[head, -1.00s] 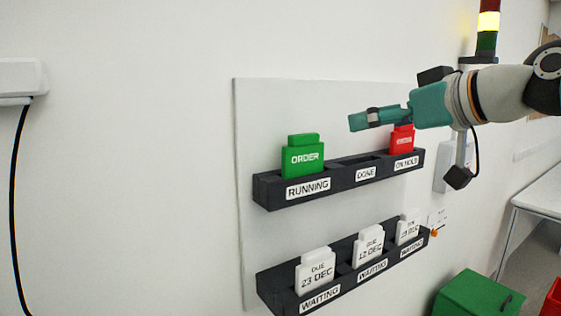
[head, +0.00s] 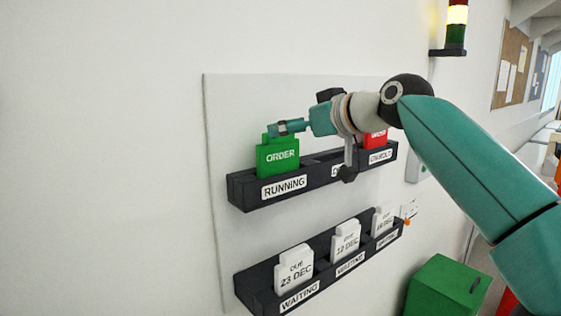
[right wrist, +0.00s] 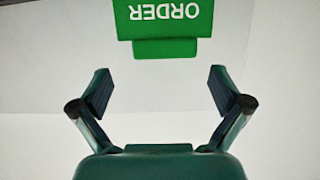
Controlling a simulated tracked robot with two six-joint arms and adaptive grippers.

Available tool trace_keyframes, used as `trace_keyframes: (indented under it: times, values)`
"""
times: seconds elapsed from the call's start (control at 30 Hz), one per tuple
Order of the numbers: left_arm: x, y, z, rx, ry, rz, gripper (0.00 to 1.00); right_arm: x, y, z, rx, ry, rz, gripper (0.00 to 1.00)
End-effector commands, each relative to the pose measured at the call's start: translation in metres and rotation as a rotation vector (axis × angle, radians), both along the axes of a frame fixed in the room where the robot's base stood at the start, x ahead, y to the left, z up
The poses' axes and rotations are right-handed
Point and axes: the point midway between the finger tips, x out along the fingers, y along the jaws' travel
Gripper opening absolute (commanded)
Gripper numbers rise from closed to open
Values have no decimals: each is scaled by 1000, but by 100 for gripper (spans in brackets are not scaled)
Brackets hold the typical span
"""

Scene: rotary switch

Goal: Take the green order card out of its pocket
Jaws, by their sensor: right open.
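The green order card (head: 278,158) stands upright in the pocket labelled RUNNING, at the left end of the upper dark rack (head: 240,190). Its upper part and top tab stick out of the pocket. My right gripper (head: 276,129) is at the card's top edge in the head view and covers part of the tab. In the right wrist view the card (right wrist: 168,22) appears upside down at the top, with its tab towards my gripper (right wrist: 160,88). The two fingers are open and wide apart, with nothing between them. My left gripper is not in view.
A red card (head: 375,139) stands in the ON HOLD pocket, and my arm hides part of the middle pocket. A lower rack (head: 262,282) holds white cards, such as one reading 23 DEC (head: 293,268). A green box (head: 447,287) is at lower right.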

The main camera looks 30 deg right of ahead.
Motion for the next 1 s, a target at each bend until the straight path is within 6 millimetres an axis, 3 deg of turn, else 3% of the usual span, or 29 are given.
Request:
trace_keyframes:
  times: [0.4,0.67,1.0]
  values:
    - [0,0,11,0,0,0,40,44,10,-18,0,1,1,100]
    - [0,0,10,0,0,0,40,47,10,-20,0,-1,0,100]
    - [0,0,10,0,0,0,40,46,10,-20,0,0,0,47]
